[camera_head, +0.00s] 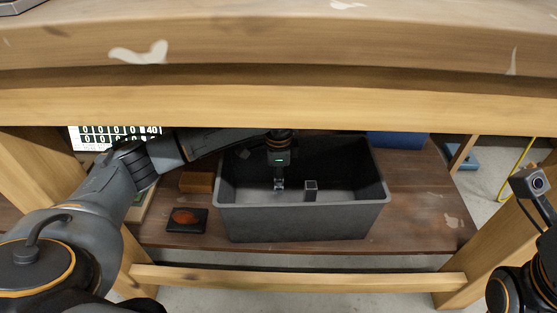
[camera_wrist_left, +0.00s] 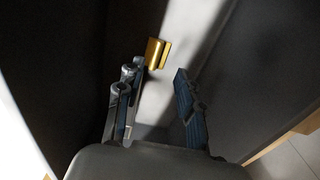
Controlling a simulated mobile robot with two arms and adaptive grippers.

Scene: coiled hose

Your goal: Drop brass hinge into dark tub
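The dark tub (camera_head: 300,222) stands on the lower shelf under the bench. My left arm reaches in from the left, and my left gripper (camera_head: 279,184) points down inside the tub. In the left wrist view the gripper (camera_wrist_left: 155,76) is open, with a clear gap between its fingers. The brass hinge (camera_wrist_left: 156,53) shows as a small gold piece just past the fingertips, close to the left finger's tip and apart from the right finger. I cannot tell whether it rests on the tub floor. I cannot make it out in the head view. My right gripper's fingers are not visible.
The bench top (camera_head: 280,45) and its front beam (camera_head: 280,108) hang over the tub. A small grey square-topped object (camera_head: 310,190) is inside the tub. A dark square with a reddish patch (camera_head: 186,220) lies left of it. A blue box (camera_head: 398,140) is behind. The shelf's right side is clear.

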